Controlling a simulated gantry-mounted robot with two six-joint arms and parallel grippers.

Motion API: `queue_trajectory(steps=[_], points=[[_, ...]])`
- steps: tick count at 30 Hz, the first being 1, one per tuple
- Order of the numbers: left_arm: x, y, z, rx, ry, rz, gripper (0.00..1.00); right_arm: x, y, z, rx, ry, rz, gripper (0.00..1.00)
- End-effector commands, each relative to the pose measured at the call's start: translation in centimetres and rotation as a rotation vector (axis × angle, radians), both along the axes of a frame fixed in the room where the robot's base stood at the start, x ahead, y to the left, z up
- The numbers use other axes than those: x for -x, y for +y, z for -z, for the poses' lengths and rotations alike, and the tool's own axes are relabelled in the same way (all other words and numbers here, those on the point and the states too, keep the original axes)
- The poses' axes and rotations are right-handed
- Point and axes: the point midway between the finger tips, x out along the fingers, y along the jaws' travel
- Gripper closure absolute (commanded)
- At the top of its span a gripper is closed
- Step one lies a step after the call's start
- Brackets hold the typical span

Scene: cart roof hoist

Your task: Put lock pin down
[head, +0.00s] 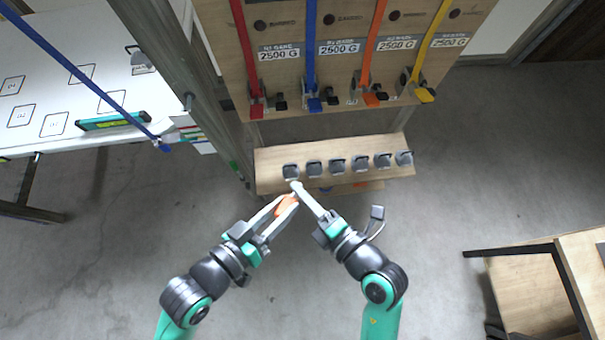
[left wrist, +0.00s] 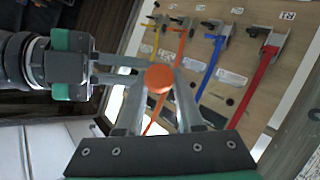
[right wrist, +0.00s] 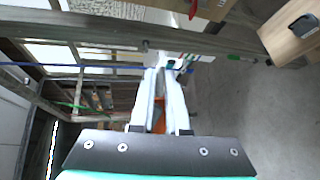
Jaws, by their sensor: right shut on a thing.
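The lock pin appears to be the thing with a round orange head (left wrist: 159,78), seen between the fingers in the left wrist view. It also shows as a small orange patch in the head view (head: 287,203). My right gripper (head: 297,188) is shut on it; in the right wrist view only a bit of orange shows between the nearly closed fingers (right wrist: 158,85). My left gripper (head: 291,201) has its fingers apart on both sides of the orange head. Whether they touch it cannot be told. The pin's shaft is hidden.
A wooden shelf (head: 275,187) with a row of several grey blocks lies just beyond the grippers. Above it stands a board (head: 290,80) with red, blue, orange and yellow straps in clamps. A white table (head: 60,60) is at left.

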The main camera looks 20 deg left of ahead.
Motion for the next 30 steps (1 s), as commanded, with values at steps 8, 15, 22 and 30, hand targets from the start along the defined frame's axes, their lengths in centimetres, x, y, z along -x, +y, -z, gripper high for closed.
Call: queue_trajectory(steps=[8, 15, 22, 30], points=[[0.0, 0.0, 0.0, -0.001, 0.001, 0.0, 0.29, 0.0, 0.0, 0.0, -0.001, -0.001, 0.0, 1.0], [-0.1, 0.2, -0.1, -0.014, -0.011, 0.0, 0.29, 0.0, 0.0, 0.0, -0.001, -0.001, 0.0, 1.0], [-3.6, 1.6, -5.1, -0.155, -0.226, -0.021, 0.29, 0.0, 0.0, 0.0, -0.001, 0.0, -0.002, 1.0], [-10.2, 3.6, -20.2, -0.188, -0.598, -0.139, 0.29, 0.1, 0.0, 0.0, 0.0, 0.001, -0.002, 1.0]])
